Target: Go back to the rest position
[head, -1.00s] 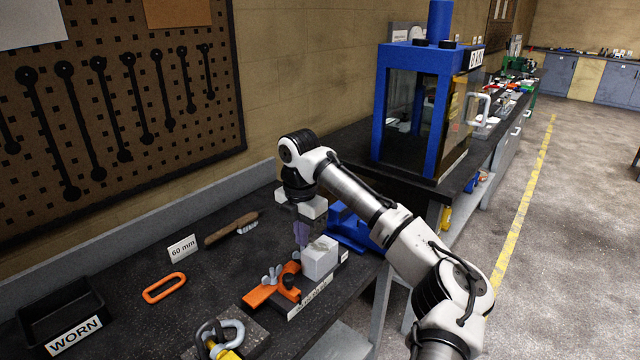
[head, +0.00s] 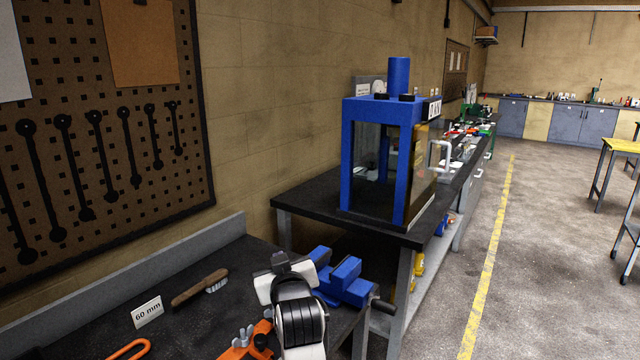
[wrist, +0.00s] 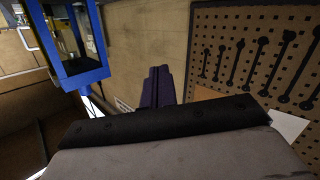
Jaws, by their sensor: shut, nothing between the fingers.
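My gripper (wrist: 159,88) shows in the wrist view as two purple fingers side by side, shut with nothing between them. They point away from the bench, toward the wall, and touch nothing that I can see. In the head view my arm is folded low at the bottom centre, over the front of the dark bench (head: 175,325). The fingers cannot be made out there. My arm hides part of an orange clamp-like part (head: 240,348) on the bench.
A blue vice (head: 345,280) sits at the bench corner, close right of my arm. A wooden-handled brush (head: 198,288), a "60 mm" card (head: 147,311) and an orange ring (head: 130,350) lie left. A blue press (head: 385,150) stands behind.

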